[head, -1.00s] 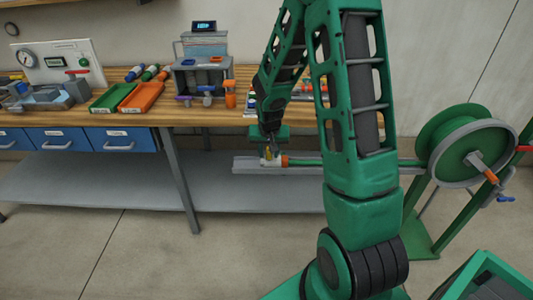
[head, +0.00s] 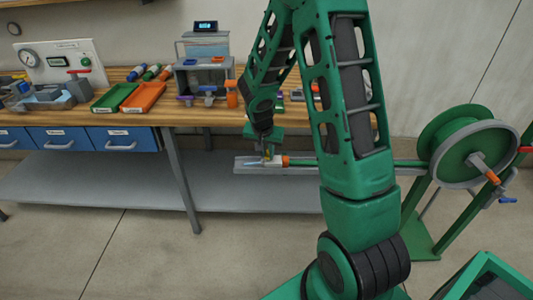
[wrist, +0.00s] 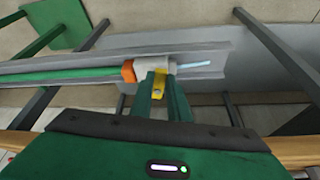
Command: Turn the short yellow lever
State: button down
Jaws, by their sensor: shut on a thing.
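The short yellow lever (wrist: 159,90) sits on a pale valve body (wrist: 183,66) at the end of a green hose with an orange collar (wrist: 129,71). My gripper (wrist: 159,77) is shut on the lever, one green finger on each side. In the head view, my gripper (head: 268,153) is at the valve below the bench front, and my arm hides part of the hose. A pale blue streak (wrist: 196,64), which looks like water, leaves the valve's open end along the grey trough (wrist: 215,49).
A green hose reel (head: 470,160) stands at the right, with a blue-handled valve (head: 507,200) on its frame. The wooden bench (head: 200,112) carries trays, a tank with coloured valves and a gauge panel (head: 60,62). A grey lower shelf (head: 110,185) lies below.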

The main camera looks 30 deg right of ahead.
jog(key=shift+w+a+r+m+g, duration=0.1)
jog(key=shift+w+m+g, duration=0.8)
jog(key=shift+m, duration=1.65)
jog(key=shift+w+d+f+m+g, duration=0.1)
jog(key=shift+w+m+g, duration=0.85)
jog(key=shift+m, duration=1.55)
jog(key=shift+w+a+r+m+g, duration=0.1)
jog(key=shift+w+m+g, duration=0.8)
jog(key=shift+m, duration=1.65)
jog(key=shift+w, duration=0.1)
jog(key=c, duration=1.7)
grip_release()
jog(key=shift+h, duration=0.3)
